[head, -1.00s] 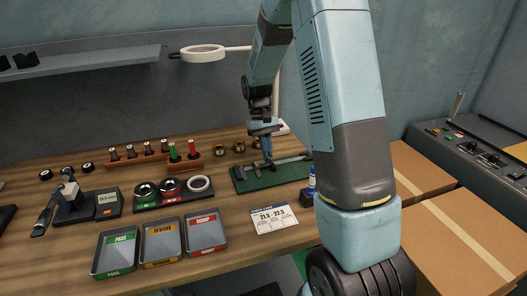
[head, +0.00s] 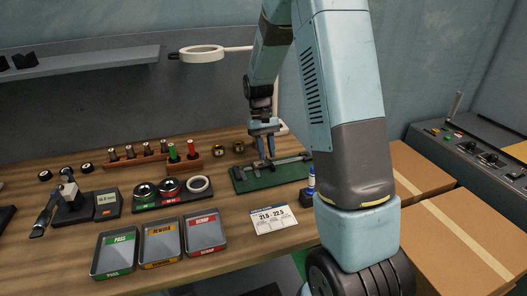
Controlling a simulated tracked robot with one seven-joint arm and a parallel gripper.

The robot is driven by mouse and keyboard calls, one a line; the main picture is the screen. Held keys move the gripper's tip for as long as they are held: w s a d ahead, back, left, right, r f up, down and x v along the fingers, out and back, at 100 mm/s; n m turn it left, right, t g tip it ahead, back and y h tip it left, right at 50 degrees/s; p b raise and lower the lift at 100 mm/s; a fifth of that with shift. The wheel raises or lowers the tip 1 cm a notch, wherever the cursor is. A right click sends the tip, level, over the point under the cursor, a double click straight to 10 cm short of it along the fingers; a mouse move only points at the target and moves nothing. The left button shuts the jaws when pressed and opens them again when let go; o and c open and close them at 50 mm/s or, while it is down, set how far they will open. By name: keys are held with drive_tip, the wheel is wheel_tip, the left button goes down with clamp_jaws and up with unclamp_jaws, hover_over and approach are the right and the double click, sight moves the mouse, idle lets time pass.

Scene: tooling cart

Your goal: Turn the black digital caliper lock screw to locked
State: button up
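The black digital caliper (head: 291,160) lies on a green mat (head: 262,184) toward the back of the bench in the head view. My gripper (head: 266,158) points down over the left part of the caliper, with its tips at or just above it. Two blue fingers show side by side with a narrow gap between them. The lock screw is too small to make out and sits hidden at the fingertips. I cannot tell whether the fingers grip it or whether it is locked.
A rack with green and red plug gauges (head: 181,158) and brass rings (head: 238,147) stand left of my gripper. A white card (head: 273,219) and a small blue-white bottle (head: 311,181) are in front and to the right. Three labelled trays (head: 160,245) sit at the front left. A magnifier lamp ring (head: 203,54) hangs above.

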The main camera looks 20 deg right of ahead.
drive_tip(key=v, duration=1.3)
drive_tip(key=shift+w+r, duration=0.15)
drive_tip(key=shift+r, duration=0.15)
drive_tip(key=s+r+t, duration=0.5)
drive_tip(key=s+r, duration=0.5)
drive_tip(key=s, duration=0.4)
drive_tip(key=s+t, duration=0.5)
drive_tip(key=s, duration=1.1)
drive_tip(key=shift+s+a+r, duration=0.2)
drive_tip(key=shift+a+r, duration=0.2)
drive_tip(key=shift+r, duration=0.05)
